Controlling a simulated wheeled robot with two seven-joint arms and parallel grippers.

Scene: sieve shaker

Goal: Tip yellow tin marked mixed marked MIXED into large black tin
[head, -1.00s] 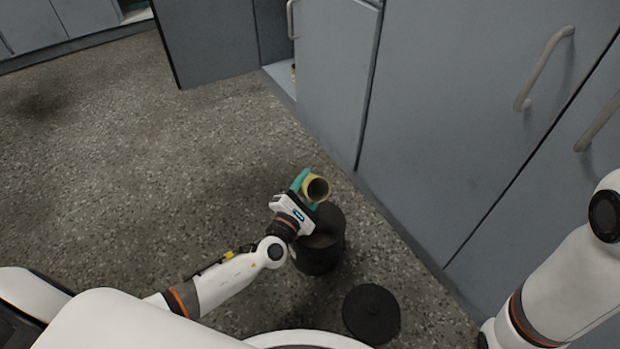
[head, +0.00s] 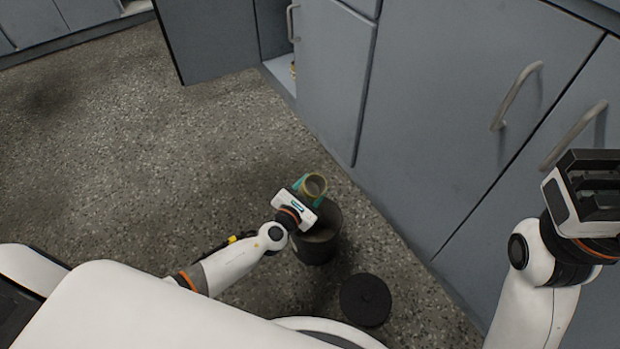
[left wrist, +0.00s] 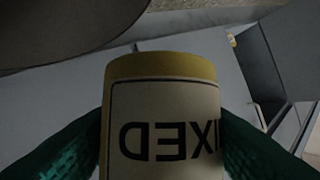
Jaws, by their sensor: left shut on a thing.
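My left gripper (head: 303,190) is shut on the small yellow tin (head: 313,184) in the head view.
A round black lid (head: 365,299) lies on the floor in front of the black tin. Grey cabinets (head: 440,120) with handles stand close on the right. Speckled floor (head: 130,150) is clear to the left.

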